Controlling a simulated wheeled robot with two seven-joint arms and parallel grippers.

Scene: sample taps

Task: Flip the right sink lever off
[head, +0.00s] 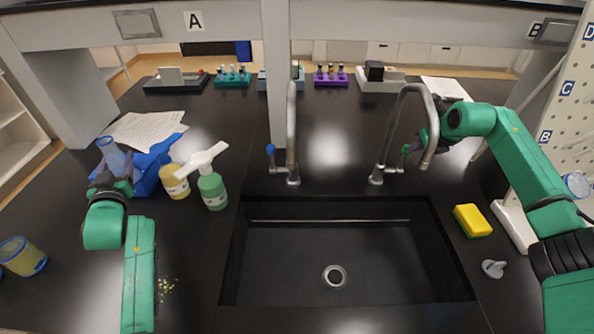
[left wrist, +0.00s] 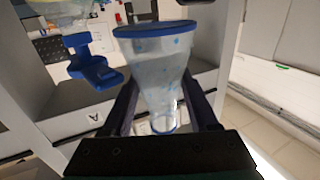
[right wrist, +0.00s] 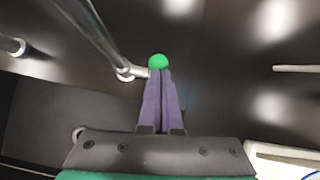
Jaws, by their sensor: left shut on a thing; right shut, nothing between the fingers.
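The right sink tap (head: 386,130) is a curved metal faucet behind the right part of the sink. Its lever ends in a green knob (head: 405,149), which also shows in the right wrist view (right wrist: 158,61). My right gripper (head: 424,146) is shut and empty; its fingertips are right at the green knob, and whether they touch it I cannot tell. My left gripper (head: 112,178) is shut on a clear tapered flask with blue rims (left wrist: 158,75), seen also in the head view (head: 113,156). The left tap (head: 291,120) has a blue knob (head: 270,149).
The black sink basin (head: 285,290) is empty. A yellow sponge (head: 472,220) and a grey stopper (head: 493,268) lie right of it. A yellowish beaker (head: 22,256) is at far left.

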